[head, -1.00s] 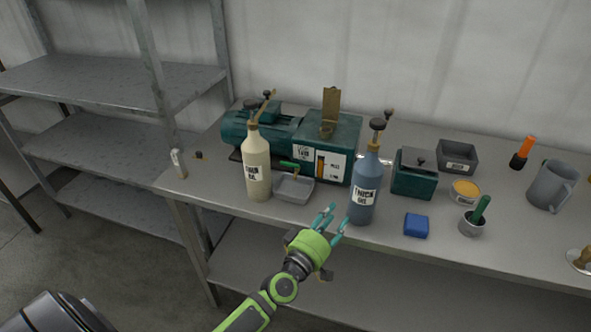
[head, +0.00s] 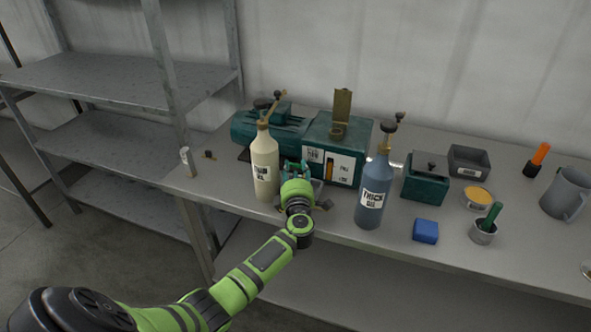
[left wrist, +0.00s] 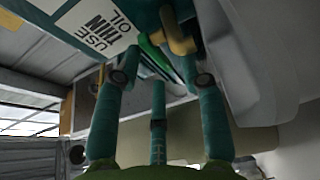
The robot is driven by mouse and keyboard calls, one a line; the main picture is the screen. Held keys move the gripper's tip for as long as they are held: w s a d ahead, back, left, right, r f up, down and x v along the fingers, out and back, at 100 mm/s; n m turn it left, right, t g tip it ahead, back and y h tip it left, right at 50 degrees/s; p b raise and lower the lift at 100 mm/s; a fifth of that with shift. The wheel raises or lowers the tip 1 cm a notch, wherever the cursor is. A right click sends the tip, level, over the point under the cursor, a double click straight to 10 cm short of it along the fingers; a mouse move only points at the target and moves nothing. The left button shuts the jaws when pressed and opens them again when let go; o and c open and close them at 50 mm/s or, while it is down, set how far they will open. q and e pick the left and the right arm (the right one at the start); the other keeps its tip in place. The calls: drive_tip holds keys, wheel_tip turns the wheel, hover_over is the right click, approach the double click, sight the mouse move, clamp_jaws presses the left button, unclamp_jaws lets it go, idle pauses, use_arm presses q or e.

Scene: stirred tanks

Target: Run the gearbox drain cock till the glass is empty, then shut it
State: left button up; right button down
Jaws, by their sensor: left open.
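The teal gearbox (head: 345,125) stands at the back of the bench. Its white front plate has a narrow sight glass (head: 329,169) showing amber. In the left wrist view, a plate (left wrist: 95,28) reads "USE THIN OIL". The drain cock shows there with a brass body (left wrist: 178,38) and a green lever (left wrist: 152,52). My left gripper (head: 294,169) is open at the gearbox's lower front, its fingers around or beside the lever; I cannot tell whether they touch it. In the head view the gripper hides the cock and most of the grey drain tray (head: 326,194). My right gripper is out of view.
A cream thin-oil bottle (head: 265,165) stands close left of the gripper. A blue thick-oil bottle (head: 374,190) stands to its right. Farther right are a teal box (head: 425,185), a blue block (head: 425,231), a grey bin (head: 469,160) and a grey jug (head: 566,192).

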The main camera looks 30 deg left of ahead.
use_arm(q)
drive_tip(key=shift+w+a, duration=0.3)
drive_tip(key=shift+w, duration=0.05)
clamp_jaws()
